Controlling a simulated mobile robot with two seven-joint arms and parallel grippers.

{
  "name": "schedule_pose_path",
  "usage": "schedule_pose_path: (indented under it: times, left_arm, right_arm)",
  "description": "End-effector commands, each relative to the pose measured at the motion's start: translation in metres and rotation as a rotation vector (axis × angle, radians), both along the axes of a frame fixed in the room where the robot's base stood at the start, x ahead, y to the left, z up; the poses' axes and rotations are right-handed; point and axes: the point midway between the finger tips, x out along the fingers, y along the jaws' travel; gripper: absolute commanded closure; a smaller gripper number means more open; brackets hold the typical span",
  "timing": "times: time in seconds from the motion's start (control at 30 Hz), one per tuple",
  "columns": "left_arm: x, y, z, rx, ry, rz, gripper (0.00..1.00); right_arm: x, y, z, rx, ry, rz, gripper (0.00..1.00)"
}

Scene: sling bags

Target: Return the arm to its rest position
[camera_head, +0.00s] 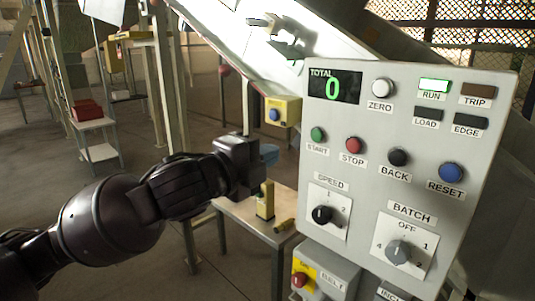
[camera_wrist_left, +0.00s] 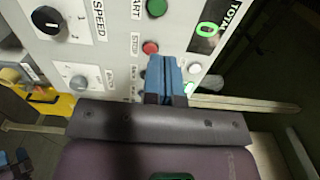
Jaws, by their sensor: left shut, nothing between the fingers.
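My left arm reaches in from the left in the head view. Its dark left gripper (camera_head: 268,155) is beside the left edge of the grey control panel (camera_head: 375,145), with its blue fingers partly hidden behind the gripper body. In the left wrist view the blue fingers (camera_wrist_left: 165,78) are shut together with nothing between them. They point toward the panel face, in front of the area near the red stop button (camera_wrist_left: 150,47); I cannot tell the exact gap.
The panel shows a green 0 on its display (camera_head: 334,88), and the RUN lamp (camera_head: 434,86) is lit green. A table (camera_head: 236,211) stands below my left gripper. A yellow box with a blue button (camera_head: 283,111) is behind it.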

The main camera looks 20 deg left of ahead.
Motion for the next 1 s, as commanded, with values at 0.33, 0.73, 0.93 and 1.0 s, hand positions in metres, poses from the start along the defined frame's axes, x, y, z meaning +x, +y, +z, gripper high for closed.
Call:
schedule_pose_path:
  times: [0.33,0.73,0.93,1.0]
  left_arm:
    - [0.0,0.0,0.0,0.0,0.0,0.0,1.0]
    - [0.008,-0.003,0.01,-0.183,-0.004,-0.065,1.0]
    - [0.031,0.003,-0.01,-0.426,0.041,-0.099,1.0]
    - [0.037,0.007,-0.028,-0.497,0.073,-0.095,1.0]
  right_arm:
    - [-0.009,-0.002,-0.007,-0.001,0.021,-0.005,0.29]
    - [-0.004,-0.001,-0.004,-0.001,0.011,-0.002,0.29]
    - [0.001,0.0,-0.001,0.0,0.0,0.001,0.29]
    - [0.002,0.0,0.0,-0.001,-0.002,0.002,0.29]
